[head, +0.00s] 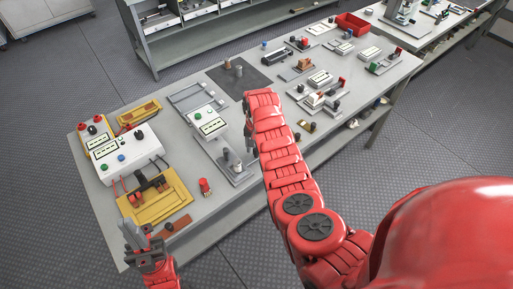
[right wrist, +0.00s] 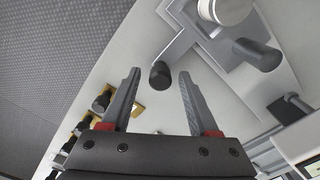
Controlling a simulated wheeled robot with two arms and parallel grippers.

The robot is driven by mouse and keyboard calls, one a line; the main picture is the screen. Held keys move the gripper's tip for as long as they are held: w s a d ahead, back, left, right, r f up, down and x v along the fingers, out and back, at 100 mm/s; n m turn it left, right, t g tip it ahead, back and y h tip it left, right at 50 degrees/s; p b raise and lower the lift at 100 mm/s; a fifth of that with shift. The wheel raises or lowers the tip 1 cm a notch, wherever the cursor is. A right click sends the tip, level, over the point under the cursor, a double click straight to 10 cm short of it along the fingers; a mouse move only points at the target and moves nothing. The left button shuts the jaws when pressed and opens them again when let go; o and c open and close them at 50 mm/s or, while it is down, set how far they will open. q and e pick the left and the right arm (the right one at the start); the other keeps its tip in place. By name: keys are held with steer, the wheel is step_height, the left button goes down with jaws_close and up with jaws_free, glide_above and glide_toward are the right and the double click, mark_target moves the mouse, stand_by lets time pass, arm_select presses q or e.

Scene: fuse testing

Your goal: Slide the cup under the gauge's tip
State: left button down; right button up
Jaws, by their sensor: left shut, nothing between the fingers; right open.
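The gauge (head: 208,121), a white box with a display and a green button, stands on a long grey base plate; part of it shows at the lower right of the right wrist view (right wrist: 300,140). A pale round-topped piece (right wrist: 228,9), which may be the cup, sits on the plate with dark cylinders (right wrist: 258,53) nearby. Which cylinder is the gauge's tip is unclear. My right gripper (head: 249,152) is open and empty beside the plate; a black knob (right wrist: 160,75) lies beyond its fingertips (right wrist: 160,85). My left gripper (head: 133,232) is shut and empty at the table's front left.
A yellow tray (head: 181,188) with black parts and a white box (head: 128,150) with terminals stand at the left. A small red block (head: 205,187) stands left of the base plate. Several fixtures and a red bin (head: 352,24) fill the table's far right. A dark mat (head: 238,79) lies behind the gauge.

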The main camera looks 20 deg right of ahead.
steer(key=shift+f, duration=0.3)
jaws_close()
stand_by(1.3)
